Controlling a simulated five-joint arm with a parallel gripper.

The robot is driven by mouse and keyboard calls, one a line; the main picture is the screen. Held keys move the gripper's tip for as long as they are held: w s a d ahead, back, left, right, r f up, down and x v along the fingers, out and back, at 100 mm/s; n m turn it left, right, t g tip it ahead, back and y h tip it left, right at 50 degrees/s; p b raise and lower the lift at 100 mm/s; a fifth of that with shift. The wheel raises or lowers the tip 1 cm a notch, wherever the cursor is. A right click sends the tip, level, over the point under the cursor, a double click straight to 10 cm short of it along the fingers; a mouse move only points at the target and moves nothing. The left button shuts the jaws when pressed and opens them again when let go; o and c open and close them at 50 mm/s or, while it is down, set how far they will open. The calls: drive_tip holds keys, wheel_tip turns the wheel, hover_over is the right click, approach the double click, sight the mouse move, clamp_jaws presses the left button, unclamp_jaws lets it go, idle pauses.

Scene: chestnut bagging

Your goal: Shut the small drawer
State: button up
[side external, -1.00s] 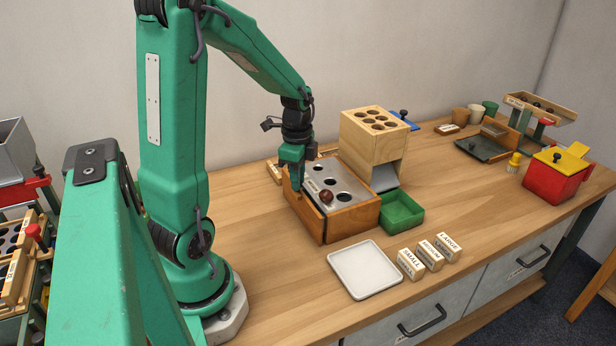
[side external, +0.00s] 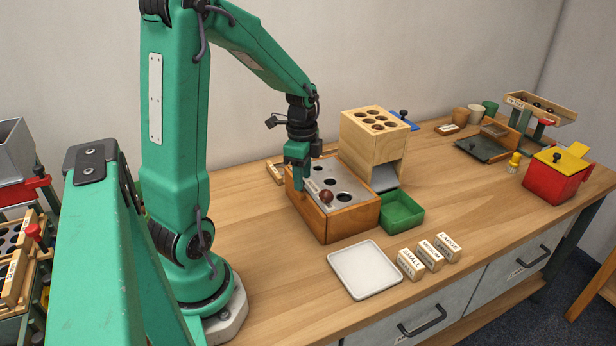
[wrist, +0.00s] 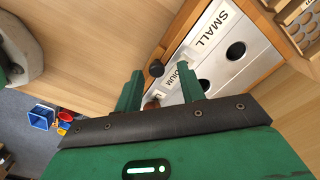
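The small drawer (side external: 311,217) is in the left side of the wooden sorting box, and its front looks about flush with the box. Its dark round knob (wrist: 156,68) shows in the wrist view; it is not clear in the side view. My gripper (side external: 299,187) is low at the drawer front. In the wrist view my gripper (wrist: 161,72) has its two green fingers apart, with the knob appearing between their tips. I cannot tell whether a finger touches the drawer.
A metal plate with holes (side external: 351,186) tops the box, with one chestnut (side external: 326,196) on it. A green tray (side external: 401,210) and wooden tower (side external: 374,135) stand right of it. A white tray (side external: 364,269) and label blocks (side external: 430,255) lie in front.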

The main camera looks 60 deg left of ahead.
drive_tip(key=shift+r, duration=3.75)
drive_tip(key=shift+d, duration=0.1)
drive_tip(key=s+d+r+n+t, duration=0.2)
drive_tip(key=s+d+r+n, duration=0.1)
drive_tip(key=d, duration=0.5)
drive_tip(key=s+d+r+n+t, duration=0.3)
drive_tip(key=d+n, duration=0.3)
drive_tip(key=d, duration=0.3)
drive_tip(key=shift+s+d+t, duration=0.15)
drive_tip(key=shift+s+t, duration=0.15)
drive_tip(key=shift+s, duration=0.35)
drive_tip(key=shift+r, duration=0.1)
